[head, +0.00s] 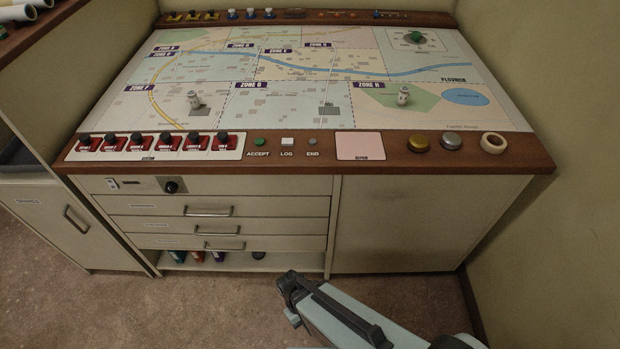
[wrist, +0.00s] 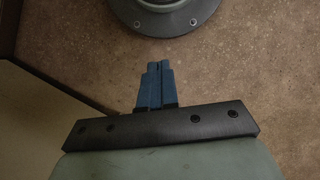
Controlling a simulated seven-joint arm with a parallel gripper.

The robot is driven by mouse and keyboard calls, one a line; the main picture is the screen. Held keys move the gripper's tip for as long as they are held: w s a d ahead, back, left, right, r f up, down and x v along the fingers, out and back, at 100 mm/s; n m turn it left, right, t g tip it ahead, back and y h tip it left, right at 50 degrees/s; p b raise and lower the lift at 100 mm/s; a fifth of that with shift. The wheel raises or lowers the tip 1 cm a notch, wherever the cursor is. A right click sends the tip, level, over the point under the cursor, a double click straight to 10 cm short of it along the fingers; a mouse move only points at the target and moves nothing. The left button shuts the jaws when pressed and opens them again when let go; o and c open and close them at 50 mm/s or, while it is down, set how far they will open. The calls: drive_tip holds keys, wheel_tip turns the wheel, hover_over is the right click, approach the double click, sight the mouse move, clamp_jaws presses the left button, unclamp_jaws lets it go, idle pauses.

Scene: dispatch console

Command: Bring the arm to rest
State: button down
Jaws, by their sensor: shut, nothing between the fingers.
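My arm (head: 345,315) reaches in from the lower right of the head view, low over the floor in front of the console. Its dark end is near the cabinet's foot, and the fingers cannot be made out there. In the wrist view my gripper (wrist: 157,66) has its two blue fingers together, with nothing between them. It points over bare brown floor (wrist: 250,80), apart from everything around it.
The console (head: 430,225) stands behind my arm, with drawers (head: 210,208) and an open bottom shelf. Its map top (head: 300,95) carries two small white figures and a green piece. A pale panel (wrist: 35,120) is at the wrist view's left. Floor is clear around my arm.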

drive_tip(key=s+d+f+m+g+y, duration=0.1)
drive_tip(key=s+d+m, duration=0.1)
drive_tip(key=d, duration=0.6)
drive_tip(key=s+d+f+m+g+y, duration=0.1)
drive_tip(key=d+m+y, duration=0.1)
drive_tip(key=d+m, duration=0.3)
drive_tip(key=shift+s+d+g, duration=0.4)
drive_tip(key=shift+d, duration=1.85)
